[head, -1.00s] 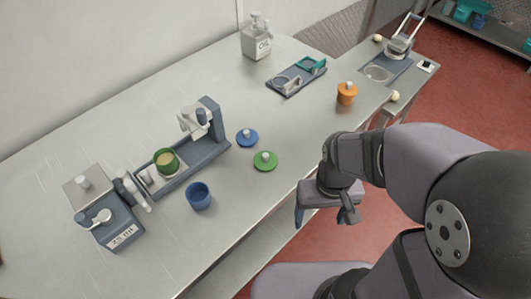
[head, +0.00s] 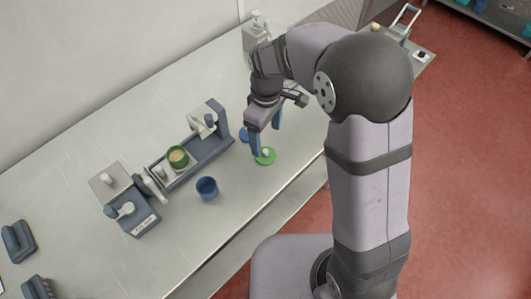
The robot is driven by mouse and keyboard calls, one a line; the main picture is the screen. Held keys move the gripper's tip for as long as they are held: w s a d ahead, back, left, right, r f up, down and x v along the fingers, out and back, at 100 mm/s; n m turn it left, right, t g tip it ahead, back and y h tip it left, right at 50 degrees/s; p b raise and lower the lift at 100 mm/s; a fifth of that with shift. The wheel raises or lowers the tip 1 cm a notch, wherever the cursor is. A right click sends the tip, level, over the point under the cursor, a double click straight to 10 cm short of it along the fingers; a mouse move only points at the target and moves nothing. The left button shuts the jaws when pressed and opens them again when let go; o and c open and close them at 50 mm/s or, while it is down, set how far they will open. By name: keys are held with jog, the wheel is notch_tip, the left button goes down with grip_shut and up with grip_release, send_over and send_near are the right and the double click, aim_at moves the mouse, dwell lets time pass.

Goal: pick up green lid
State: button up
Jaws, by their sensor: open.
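The green lid (head: 266,157) lies flat on the steel table, with a pale knob on top. My gripper (head: 266,146) is open and points down just above the lid. One blue-grey finger is at the left of the knob and the other is behind and to the right. I cannot tell how high the fingertips are above the lid. The blue lid (head: 243,134) lies behind, partly hidden by my gripper.
A blue cup (head: 207,187) stands in front and to the left. A green cup (head: 177,157) with yellowish contents sits on the blue-grey stand (head: 212,151). A dispenser (head: 138,217) is at the left. The front table strip is clear.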

aim_at(266, 151)
jog(key=shift+f+p, duration=0.35)
jog(key=shift+f, duration=0.75)
jog(key=shift+s+f+p, duration=0.15)
jog(key=shift+f+p, duration=0.2)
jog(key=shift+p, duration=0.05)
notch_tip(266, 151, down, 3)
jog(key=shift+s+r+p, duration=0.1)
jog(key=shift+s+p, duration=0.05)
jog(key=shift+p, duration=0.55)
jog(key=shift+f, duration=0.8)
jog(key=c, duration=1.1)
